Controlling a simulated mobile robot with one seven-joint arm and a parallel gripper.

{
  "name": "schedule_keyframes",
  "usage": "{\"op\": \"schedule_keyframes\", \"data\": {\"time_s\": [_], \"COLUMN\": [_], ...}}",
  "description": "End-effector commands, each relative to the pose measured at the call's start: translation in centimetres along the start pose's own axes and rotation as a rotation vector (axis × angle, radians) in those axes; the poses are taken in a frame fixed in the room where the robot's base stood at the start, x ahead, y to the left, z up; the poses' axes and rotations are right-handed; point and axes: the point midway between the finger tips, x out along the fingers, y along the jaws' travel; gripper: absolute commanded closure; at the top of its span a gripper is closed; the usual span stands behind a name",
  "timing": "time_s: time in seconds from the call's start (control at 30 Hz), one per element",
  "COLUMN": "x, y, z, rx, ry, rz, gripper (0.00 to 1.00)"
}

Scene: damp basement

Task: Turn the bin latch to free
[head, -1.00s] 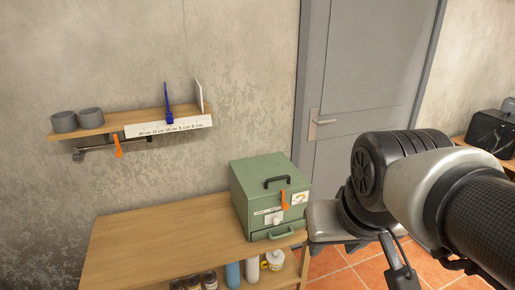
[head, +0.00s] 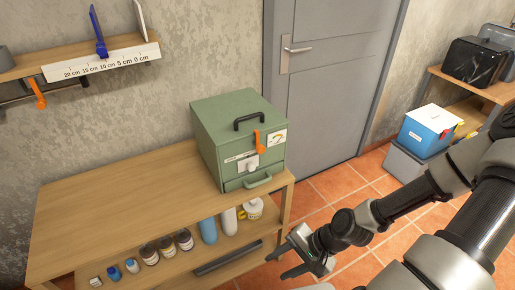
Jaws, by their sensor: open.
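A green bin (head: 225,130) stands on the right end of a wooden bench. It has a black handle (head: 250,119) on its lid and a green pull handle (head: 257,181) low on its front. An orange latch lever (head: 259,142) hangs down at the upper front edge, above a white knob-like part (head: 251,163). A label with an arrow is beside the latch. My gripper (head: 283,267) is open and empty, low in front of the bench's right end, apart from the bin and below it.
The wooden bench (head: 110,185) has a clear top left of the bin and bottles and jars on its lower shelf. A wall shelf (head: 60,60) carries a ruler strip. A grey door (head: 325,80) is behind. A blue-and-white box (head: 428,130) sits at right. Tiled floor is open between.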

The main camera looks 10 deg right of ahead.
Motion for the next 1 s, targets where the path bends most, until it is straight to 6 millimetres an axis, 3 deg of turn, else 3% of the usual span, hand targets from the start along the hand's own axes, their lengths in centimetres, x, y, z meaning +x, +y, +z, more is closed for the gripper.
{"op": "schedule_keyframes", "data": {"time_s": [0.03,0.13,0.23,0.33,0.5,0.6,0.73,1.0], "x": [1.9,2.6,0.8,-2.8,-8.7,-10.5,-10.8,-9.0], "y": [-1.3,-5.6,-9.8,-12.8,-14.6,-14.8,-15.1,-17.5], "z": [0.1,-0.7,-3.0,-6.0,-9.9,-11.1,-11.7,-13.3], "rx": [0.088,0.239,0.384,0.502,0.626,0.658,0.665,0.659], "ry": [-0.015,-0.010,0.015,0.051,0.104,0.121,0.126,0.127], "rz": [-0.131,-0.387,-0.651,-0.890,-1.170,-1.247,-1.271,-1.263], "gripper": [0.58,0.58,0.58,0.58,0.58,0.58,0.58,0.58]}}
